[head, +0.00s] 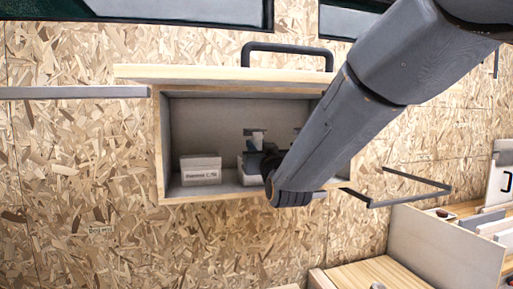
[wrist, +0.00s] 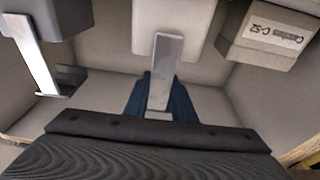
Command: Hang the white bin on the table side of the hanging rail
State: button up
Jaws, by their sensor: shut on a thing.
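The white bin (head: 249,163) stands inside an open wall cabinet (head: 157,140). It also shows in the wrist view (wrist: 172,18), with a flat metal hook (wrist: 165,68) on it. My gripper (wrist: 160,98) is shut on this hook, with dark blue fingers on both sides of it. In the head view my gripper (head: 262,158) reaches into the cabinet, and my arm hides part of the bin. A thin black rail (head: 412,200) stands out from the wall to the right of the cabinet; it appears to be the hanging rail.
A labelled box (head: 200,169) sits left of the bin, also in the wrist view (wrist: 262,38). A grey bin with a hook (wrist: 45,75) is on the other side. A black bar (head: 290,47) is above the cabinet. A wooden table (head: 370,274) and a divider (head: 445,245) are lower right.

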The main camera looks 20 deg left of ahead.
jog(key=shift+r+p, duration=0.45)
jog(key=shift+r, duration=0.75)
jog(key=r+v, duration=0.3)
jog(key=v, duration=1.2)
jog(key=shift+s+d+b, duration=0.3)
jog(key=shift+s, duration=0.3)
